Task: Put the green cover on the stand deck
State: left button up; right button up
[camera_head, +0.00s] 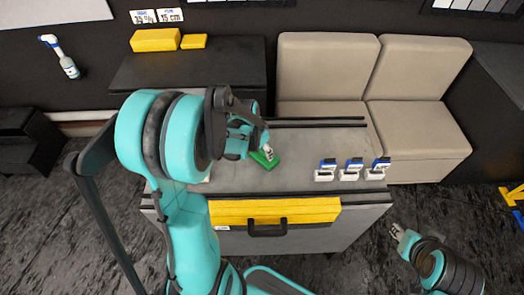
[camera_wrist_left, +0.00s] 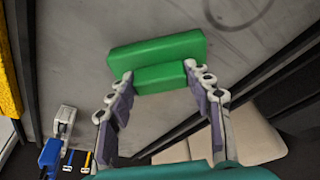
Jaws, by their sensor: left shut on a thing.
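The green cover (camera_head: 265,160) is at the grey worktop (camera_head: 300,150), near its middle. In the left wrist view the green cover (camera_wrist_left: 155,54) shows a long bar with a narrower block on its near side. My left gripper (camera_head: 268,148) is shut on it; in the wrist view the fingertips (camera_wrist_left: 159,76) flank the narrower block. I cannot tell whether the cover touches the worktop. My right gripper (camera_head: 397,231) is at the lower right, off the worktop and away from the cover; its opening is too small to judge. Which surface is the stand deck is not clear.
Three small white holders with blue tops (camera_head: 350,168) stand on the worktop's right side. A yellow panel with a dark handle (camera_head: 267,229) is at its front. Dark rails (camera_head: 318,123) run along its back. A beige sofa (camera_head: 415,90) stands behind.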

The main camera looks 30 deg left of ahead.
pick_arm(q)
jog(key=o, duration=1.2)
jog(key=shift+f, duration=0.1)
jog(key=shift+c, duration=0.2)
jog(key=shift+r, duration=0.5)
jog(key=d+p+v, duration=0.1)
jog(key=p+v, duration=0.3)
jog(key=v, duration=0.7)
jog(key=s+d+r+n+t, duration=0.2)
jog(key=s+d+r+t, duration=0.2)
jog(key=s+d, duration=0.6)
notch_tip(320, 180, up, 2)
jog(key=shift+s+d+r+n+y, duration=0.2)
jog(key=shift+d+n+y, duration=0.2)
jog(key=shift+d, duration=0.55)
